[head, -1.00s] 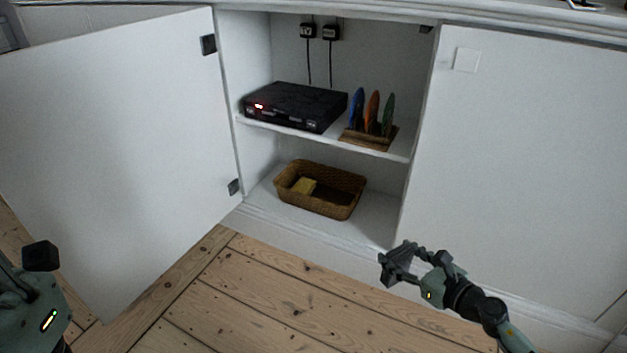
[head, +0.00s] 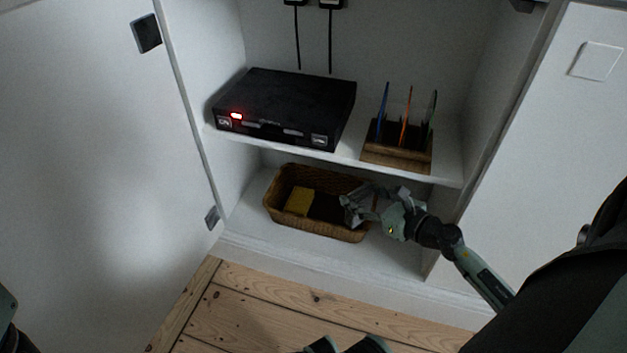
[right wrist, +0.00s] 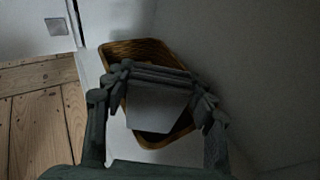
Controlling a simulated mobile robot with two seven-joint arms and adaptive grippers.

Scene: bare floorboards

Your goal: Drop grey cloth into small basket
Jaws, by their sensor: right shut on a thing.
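The small brown wicker basket (head: 283,222) stands on the cabinet's lower shelf; it also shows in the right wrist view (right wrist: 118,50). My right gripper (head: 352,207) is over the right part of the basket. In the right wrist view, my right gripper (right wrist: 155,80) is shut on the grey cloth (right wrist: 157,112), which hangs down between the fingers above the basket's opening. In the head view the cloth is hard to tell apart from the grey fingers.
A yellow block (head: 299,201) lies in the left part of the basket. The upper shelf above holds a black box (head: 285,105) with a red light and a wooden rack (head: 397,158) with thin coloured discs. An open door (head: 85,180) stands at left.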

